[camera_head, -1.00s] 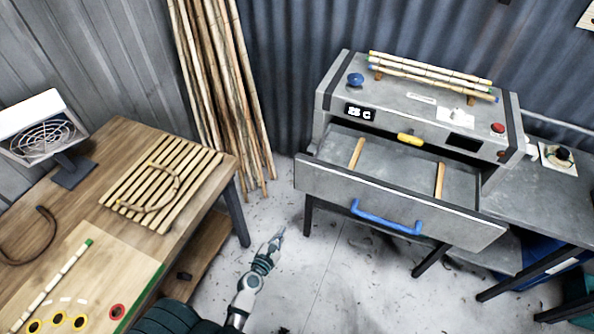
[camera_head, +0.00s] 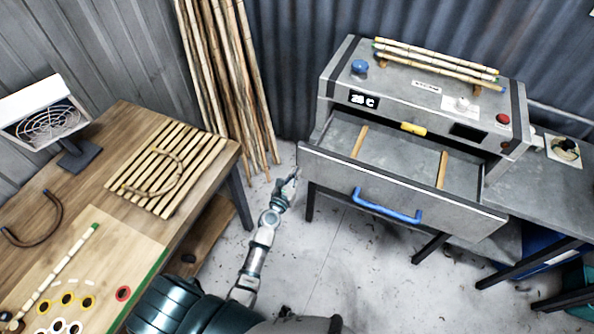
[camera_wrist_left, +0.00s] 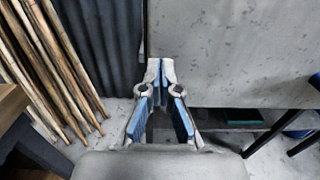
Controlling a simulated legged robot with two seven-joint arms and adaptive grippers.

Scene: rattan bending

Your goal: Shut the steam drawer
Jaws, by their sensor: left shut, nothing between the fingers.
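The steam drawer (camera_head: 330,172) is pulled out of the grey steam box (camera_head: 425,97). Its inside shows two wooden strips, and its front carries a blue handle (camera_head: 387,206). My left gripper (camera_head: 294,174) is at the left end of the drawer front, left of the handle; I cannot tell whether it touches. In the left wrist view my left gripper (camera_wrist_left: 161,66) has its fingertips together with nothing between them, and the grey drawer front (camera_wrist_left: 230,50) fills the upper right. My right gripper is not in view.
Long rattan poles (camera_head: 225,85) lean on the wall behind. A grey side bench (camera_head: 560,200) is at right. The floor (camera_head: 330,260) before the drawer is clear.

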